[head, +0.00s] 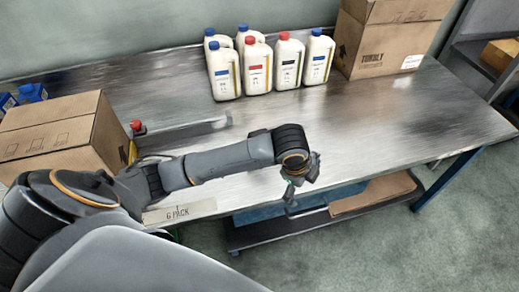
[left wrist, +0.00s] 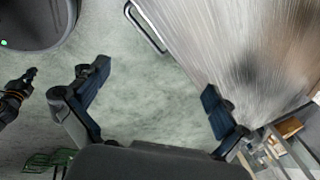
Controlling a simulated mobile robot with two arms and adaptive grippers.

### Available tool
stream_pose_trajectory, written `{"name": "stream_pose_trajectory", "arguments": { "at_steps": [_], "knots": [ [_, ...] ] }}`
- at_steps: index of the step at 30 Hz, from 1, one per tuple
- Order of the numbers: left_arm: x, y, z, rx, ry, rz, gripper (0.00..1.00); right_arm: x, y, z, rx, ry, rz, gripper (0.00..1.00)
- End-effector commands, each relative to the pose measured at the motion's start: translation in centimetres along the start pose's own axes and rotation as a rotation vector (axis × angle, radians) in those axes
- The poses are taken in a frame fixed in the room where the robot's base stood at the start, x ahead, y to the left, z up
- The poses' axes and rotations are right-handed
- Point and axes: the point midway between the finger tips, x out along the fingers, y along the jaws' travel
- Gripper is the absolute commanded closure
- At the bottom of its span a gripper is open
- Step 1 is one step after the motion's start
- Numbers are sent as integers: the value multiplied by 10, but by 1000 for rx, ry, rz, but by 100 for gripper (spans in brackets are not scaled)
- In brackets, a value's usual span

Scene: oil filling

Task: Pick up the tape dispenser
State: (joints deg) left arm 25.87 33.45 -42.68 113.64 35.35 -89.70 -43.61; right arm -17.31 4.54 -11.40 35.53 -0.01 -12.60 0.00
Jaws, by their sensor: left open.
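I cannot make out a tape dispenser for certain in either view. A small red-topped object (head: 137,127) shows beside the left carton in the head view, partly hidden; I cannot tell what it is. My left gripper (head: 291,198) hangs at the front edge of the metal table, pointing down. In the left wrist view its two dark fingers (left wrist: 154,82) are spread wide with only floor between them. A dark gripper-like part, seemingly my right gripper (left wrist: 18,88), shows at the left edge of that view; its jaws are unclear.
A lower shelf (head: 270,237) holds flat cardboard.

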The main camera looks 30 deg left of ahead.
Motion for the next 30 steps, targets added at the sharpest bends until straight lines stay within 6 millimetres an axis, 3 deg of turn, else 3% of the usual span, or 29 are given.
{"name": "stream_pose_trajectory", "arguments": {
  "at_steps": [1, 6, 12, 15, 20, 30],
  "knots": [
    [-14, -17, 15, 101, -48, 1, 0, 1, -1, 0, 0, 0, -1, 100],
    [-61, -47, 67, 393, -190, 84, 0, 2, -1, -1, 0, 1, -1, 100],
    [-111, -63, 120, 572, -292, 195, 0, 3, -1, -1, 0, 2, -1, 100],
    [-125, -64, 133, 610, -310, 229, 0, 4, -1, -1, 0, 2, -1, 100],
    [-122, -62, 142, 627, -315, 250, 0, 3, -1, -2, 0, 2, -1, 100],
    [-64, -55, 164, 626, -314, 247, 0, -2, 0, -2, -1, 2, -1, 100]
  ]
}}
